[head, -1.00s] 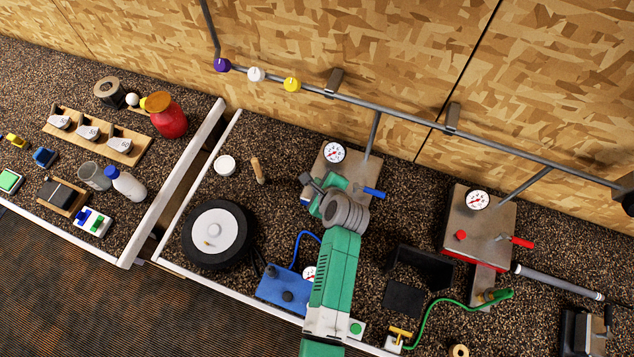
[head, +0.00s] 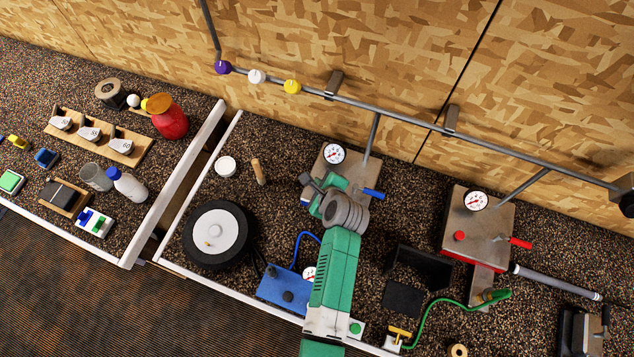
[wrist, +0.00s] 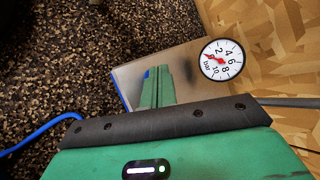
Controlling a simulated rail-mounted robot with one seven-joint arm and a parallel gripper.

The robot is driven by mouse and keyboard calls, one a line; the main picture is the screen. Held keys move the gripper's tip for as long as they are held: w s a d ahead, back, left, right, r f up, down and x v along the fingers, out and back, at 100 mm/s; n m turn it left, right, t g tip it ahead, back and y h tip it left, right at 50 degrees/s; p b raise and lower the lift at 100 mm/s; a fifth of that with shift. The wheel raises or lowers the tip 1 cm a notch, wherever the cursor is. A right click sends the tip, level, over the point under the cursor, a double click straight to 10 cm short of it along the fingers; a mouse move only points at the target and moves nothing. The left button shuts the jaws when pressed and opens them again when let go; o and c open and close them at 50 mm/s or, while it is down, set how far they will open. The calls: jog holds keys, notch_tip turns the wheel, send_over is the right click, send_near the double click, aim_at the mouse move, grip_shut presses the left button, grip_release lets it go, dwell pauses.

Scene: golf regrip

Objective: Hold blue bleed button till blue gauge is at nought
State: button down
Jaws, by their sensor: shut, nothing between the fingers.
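The blue station's grey plate (head: 362,166) stands by the back wall with a blue lever (head: 373,193) on its right side. Its round white gauge (head: 333,153) also shows in the wrist view (wrist: 222,60). There its red needle points left, towards the low end of the scale near "bar"; the exact reading is too small to tell. My gripper (head: 309,186) is shut and empty, low over the plate's left part. The blue bleed button is not clearly seen; my gripper covers that area. A small blue patch shows by the green shape on the plate in the wrist view. Contact cannot be told.
A similar red-edged station (head: 490,222) stands to the right, with a red button (head: 460,236) and a red lever (head: 520,243). A blue box (head: 284,287) with a blue hose lies in front. A pipe runs along the wall.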

jog(key=shift+r+p, duration=0.4)
jog(key=shift+r, duration=0.2)
notch_tip(320, 180, up, 5)
jog(key=p, duration=0.5)
jog(key=shift+r, duration=0.1)
